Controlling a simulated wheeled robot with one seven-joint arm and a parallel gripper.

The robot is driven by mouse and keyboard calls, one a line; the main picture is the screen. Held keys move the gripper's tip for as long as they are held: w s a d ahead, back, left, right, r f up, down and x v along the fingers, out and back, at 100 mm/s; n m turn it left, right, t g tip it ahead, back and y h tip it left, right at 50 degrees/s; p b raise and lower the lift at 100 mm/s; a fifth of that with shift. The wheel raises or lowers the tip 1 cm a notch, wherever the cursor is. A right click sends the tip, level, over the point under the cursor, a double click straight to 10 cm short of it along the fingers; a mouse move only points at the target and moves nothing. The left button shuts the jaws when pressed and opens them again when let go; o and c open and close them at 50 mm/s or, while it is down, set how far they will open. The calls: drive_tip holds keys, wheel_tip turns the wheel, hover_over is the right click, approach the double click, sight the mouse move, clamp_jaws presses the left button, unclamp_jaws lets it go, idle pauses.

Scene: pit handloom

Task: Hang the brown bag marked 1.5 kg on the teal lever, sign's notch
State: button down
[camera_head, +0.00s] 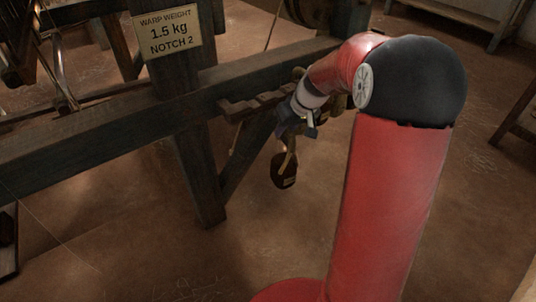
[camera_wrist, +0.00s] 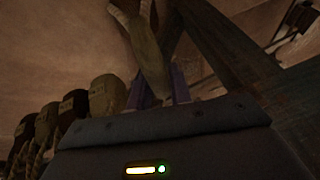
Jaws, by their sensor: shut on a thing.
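The sign (camera_head: 168,32) reads "WARP WEIGHT 1.5 kg NOTCH 2". My gripper (camera_head: 292,128) is shut on the tan cord of a dark brown bag (camera_head: 285,172). The bag hangs freely below the fingers, above the floor; its pale label is too small to read. A notched lever (camera_head: 258,104) sticks out from the loom post, just left of my gripper; it looks dark brown here, and its teal colour does not show. In the wrist view, my gripper's purplish fingers (camera_wrist: 161,88) close around a tan strap-like piece (camera_wrist: 148,52).
Several brown labelled bags (camera_wrist: 75,104) hang in a row at the left of the wrist view. The loom's long beam (camera_head: 90,137) and upright post (camera_head: 200,165) stand left of my arm. Open floor lies below the bag.

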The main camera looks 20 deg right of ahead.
drive_tip(key=s+d+r+n+p, duration=0.1)
drive_tip(key=s+d+r, duration=0.15)
drive_tip(key=r, duration=0.45)
drive_tip(key=s+d+r+p, duration=0.1)
drive_tip(key=d+r, duration=0.2)
drive_tip(key=r, duration=0.5)
drive_tip(key=s+d+r+b, duration=0.1)
drive_tip(key=s+d+b, duration=0.2)
drive_tip(key=s, duration=1.1)
drive_tip(key=shift+d+r+y+b, duration=0.2)
drive_tip(key=shift+d+y+b, duration=0.15)
drive_tip(key=shift+d, duration=0.8)
